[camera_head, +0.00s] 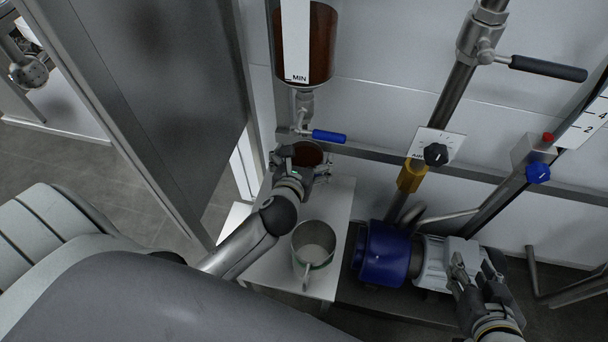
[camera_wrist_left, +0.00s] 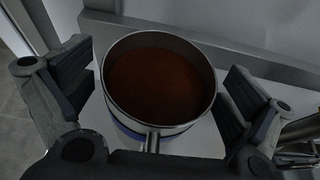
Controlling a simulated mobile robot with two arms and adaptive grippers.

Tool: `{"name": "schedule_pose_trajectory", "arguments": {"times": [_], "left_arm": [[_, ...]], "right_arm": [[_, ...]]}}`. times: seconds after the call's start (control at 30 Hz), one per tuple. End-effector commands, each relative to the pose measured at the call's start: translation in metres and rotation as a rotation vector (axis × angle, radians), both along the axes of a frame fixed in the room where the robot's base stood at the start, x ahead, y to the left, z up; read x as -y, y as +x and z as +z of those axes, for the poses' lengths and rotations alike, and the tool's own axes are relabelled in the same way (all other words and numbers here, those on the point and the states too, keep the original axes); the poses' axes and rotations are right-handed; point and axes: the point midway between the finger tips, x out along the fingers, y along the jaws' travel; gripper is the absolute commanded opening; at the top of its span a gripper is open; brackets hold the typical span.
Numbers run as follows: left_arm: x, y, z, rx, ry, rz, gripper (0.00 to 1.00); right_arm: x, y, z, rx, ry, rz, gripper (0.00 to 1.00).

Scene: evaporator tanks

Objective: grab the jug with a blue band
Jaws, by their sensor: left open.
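The jug with a blue band (camera_wrist_left: 160,85) is a metal pot of dark brown liquid in the left wrist view. A strip of blue shows low on its near side, by the handle. In the head view the jug (camera_head: 309,151) stands at the far end of the white table, partly hidden by my left gripper (camera_head: 304,168). My left gripper is open, with one finger on each side of the jug and gaps visible between. My right gripper (camera_head: 480,272) is at the lower right, away from the jug; its finger opening is unclear.
A second metal jug with a green band (camera_head: 313,245) stands nearer on the white table (camera_head: 265,265). A tank of brown liquid (camera_head: 322,40) with a blue-handled valve (camera_head: 328,136) is above the far jug. A blue motor (camera_head: 383,254) stands right of the table.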

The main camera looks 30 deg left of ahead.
Motion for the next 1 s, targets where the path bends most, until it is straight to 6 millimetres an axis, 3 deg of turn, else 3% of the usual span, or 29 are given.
{"name": "schedule_pose_trajectory", "arguments": {"times": [0.17, 0.87, 1.0], "left_arm": [[0.0001, 0.0001, 0.0001, 0.0, 0.0, 0.0, 1.0], [0.0003, -0.0003, -0.0001, -0.001, 0.0, 0.0, 0.11], [0.0004, 0.0014, 0.0043, 0.009, 0.001, -0.001, 0.08]], "right_arm": [[-0.0001, 0.0001, 0.0002, 0.0, 0.0, 0.0, 0.4], [0.0003, 0.0, -0.0001, -0.001, -0.001, -0.001, 0.4], [0.0003, 0.0, 0.0002, -0.001, -0.001, -0.001, 0.4]]}}
